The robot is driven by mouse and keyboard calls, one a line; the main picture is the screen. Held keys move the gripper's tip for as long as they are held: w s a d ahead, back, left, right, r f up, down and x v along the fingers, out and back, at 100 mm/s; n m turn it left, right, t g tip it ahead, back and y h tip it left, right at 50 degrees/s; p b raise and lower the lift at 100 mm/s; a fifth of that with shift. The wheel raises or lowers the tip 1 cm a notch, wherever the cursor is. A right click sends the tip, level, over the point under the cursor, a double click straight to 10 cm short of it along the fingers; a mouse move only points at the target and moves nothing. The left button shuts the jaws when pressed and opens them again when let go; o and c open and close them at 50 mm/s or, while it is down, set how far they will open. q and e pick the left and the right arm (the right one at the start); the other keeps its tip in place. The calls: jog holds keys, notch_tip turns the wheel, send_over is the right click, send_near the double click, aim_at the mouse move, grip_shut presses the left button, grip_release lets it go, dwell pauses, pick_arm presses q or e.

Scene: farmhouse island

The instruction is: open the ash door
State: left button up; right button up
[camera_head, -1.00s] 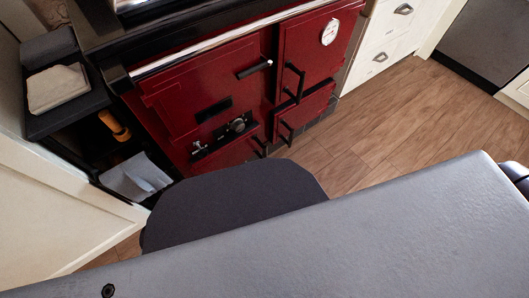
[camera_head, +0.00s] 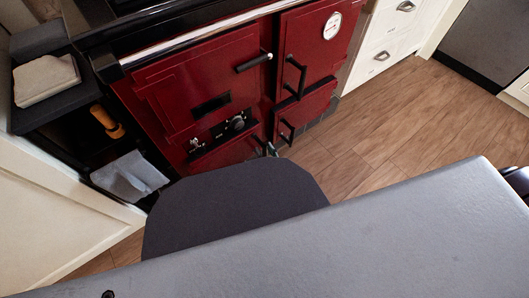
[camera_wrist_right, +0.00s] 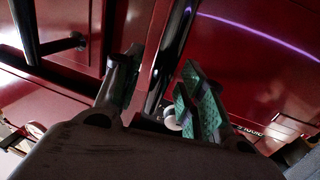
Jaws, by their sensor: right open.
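The red range cooker stands ahead in the head view. Its low left door (camera_head: 226,155), which I take as the ash door, is shut beneath the control strip, its lower part hidden by my dark body. My right gripper (camera_head: 270,150) barely shows at this door's right edge, where its handle is. In the right wrist view my right gripper (camera_wrist_right: 162,75) is open, with green pads. A dark upright handle bar (camera_wrist_right: 172,55) shows between its fingers; I cannot tell whether they touch it. My left gripper is out of view.
A door with a black handle (camera_head: 288,133) is close on the right, below the gauge door (camera_head: 312,45). The control strip (camera_head: 215,132) is just above. A shelf (camera_head: 45,112) stands left. Wooden floor (camera_head: 400,115) is clear to the right.

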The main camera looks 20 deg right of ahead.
jog(key=shift+w+a, duration=0.1)
jog(key=shift+w, duration=0.25)
grip_shut()
